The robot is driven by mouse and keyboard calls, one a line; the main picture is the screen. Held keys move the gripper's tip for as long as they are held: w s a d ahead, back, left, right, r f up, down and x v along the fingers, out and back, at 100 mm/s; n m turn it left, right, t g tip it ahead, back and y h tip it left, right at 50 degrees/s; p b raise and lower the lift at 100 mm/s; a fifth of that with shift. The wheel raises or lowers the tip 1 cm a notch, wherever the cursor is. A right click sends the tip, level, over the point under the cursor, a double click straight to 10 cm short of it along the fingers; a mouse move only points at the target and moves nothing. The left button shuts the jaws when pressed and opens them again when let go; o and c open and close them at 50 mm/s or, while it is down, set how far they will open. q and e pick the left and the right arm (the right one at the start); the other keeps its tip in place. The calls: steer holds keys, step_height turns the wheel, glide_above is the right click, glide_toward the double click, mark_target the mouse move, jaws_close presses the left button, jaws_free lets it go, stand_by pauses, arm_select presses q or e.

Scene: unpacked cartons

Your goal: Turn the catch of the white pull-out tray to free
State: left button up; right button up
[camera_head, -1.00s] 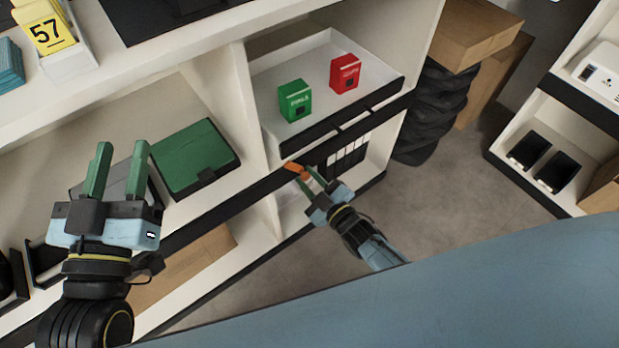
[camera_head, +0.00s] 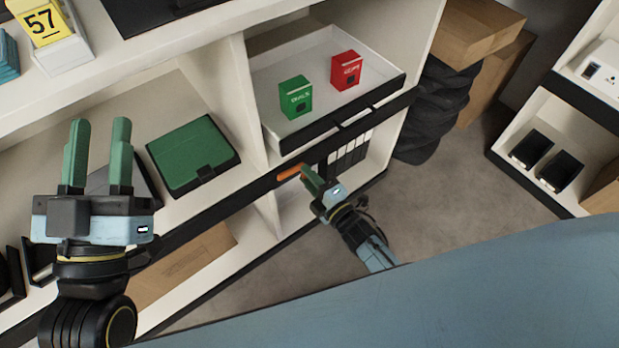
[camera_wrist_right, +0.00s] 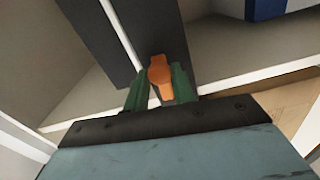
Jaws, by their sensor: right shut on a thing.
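The white pull-out tray (camera_head: 330,98) with a black front sits in the right bay of the shelf unit and carries a green box (camera_head: 295,97) and a red box (camera_head: 346,70). The orange catch (camera_head: 288,173) is on the black strip below the tray, lying nearly along the strip. My right gripper (camera_head: 308,175) is shut on the catch. In the right wrist view the catch (camera_wrist_right: 160,74) shows between the two green fingers (camera_wrist_right: 160,92). My left gripper (camera_head: 97,125) is open and empty, in front of the left bay.
A green case (camera_head: 193,157) lies on the left shelf beside a grey item. A cardboard box (camera_head: 187,265) is on the lower shelf. Black stacked items (camera_head: 436,108) and cartons (camera_head: 478,35) stand right of the shelf. The floor (camera_head: 450,215) in between is clear.

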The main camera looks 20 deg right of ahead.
steer(key=shift+n, duration=0.6)
steer(key=o, duration=1)
steer(key=shift+s, duration=0.1)
